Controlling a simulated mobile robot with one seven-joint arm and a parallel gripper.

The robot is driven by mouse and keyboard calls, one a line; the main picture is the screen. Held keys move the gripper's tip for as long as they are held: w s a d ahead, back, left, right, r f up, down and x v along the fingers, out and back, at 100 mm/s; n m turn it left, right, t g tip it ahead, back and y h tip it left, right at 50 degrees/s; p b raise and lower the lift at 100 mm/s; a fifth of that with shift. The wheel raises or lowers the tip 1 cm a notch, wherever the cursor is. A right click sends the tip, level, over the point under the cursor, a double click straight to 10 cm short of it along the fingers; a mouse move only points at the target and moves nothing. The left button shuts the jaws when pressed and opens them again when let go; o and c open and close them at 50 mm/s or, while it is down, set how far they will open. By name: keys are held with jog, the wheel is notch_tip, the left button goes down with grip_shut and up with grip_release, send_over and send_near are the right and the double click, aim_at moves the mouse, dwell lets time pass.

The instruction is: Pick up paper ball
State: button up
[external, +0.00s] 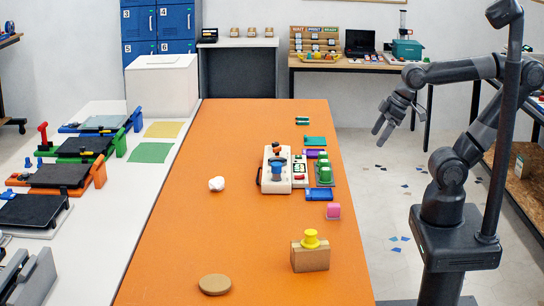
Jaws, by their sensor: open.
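A crumpled white paper ball (216,184) lies on the orange table (190,238), left of the table's middle line. My gripper (380,130) hangs open and empty in the air beyond the table's right edge. It is well apart from the paper ball, to its right and higher in the picture. Nothing covers the paper ball.
Right of the ball stands a white device (274,183) with green and blue pieces beside it. The table around the ball is clear.

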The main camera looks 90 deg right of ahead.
jog(key=m+h, duration=0.2)
jog(key=m, duration=0.3)
send_over(219, 179)
jog(key=s, duration=0.3)
jog(key=f, duration=2.2)
jog(key=shift+a+f, duration=0.2)
jog(key=shift+a, duration=0.15)
jog(key=shift+x, duration=3.15)
jog(key=shift+w+a, duration=0.1)
jog(key=shift+a, duration=0.05)
jog(key=shift+c, duration=0.5)
jog(key=c, duration=1)
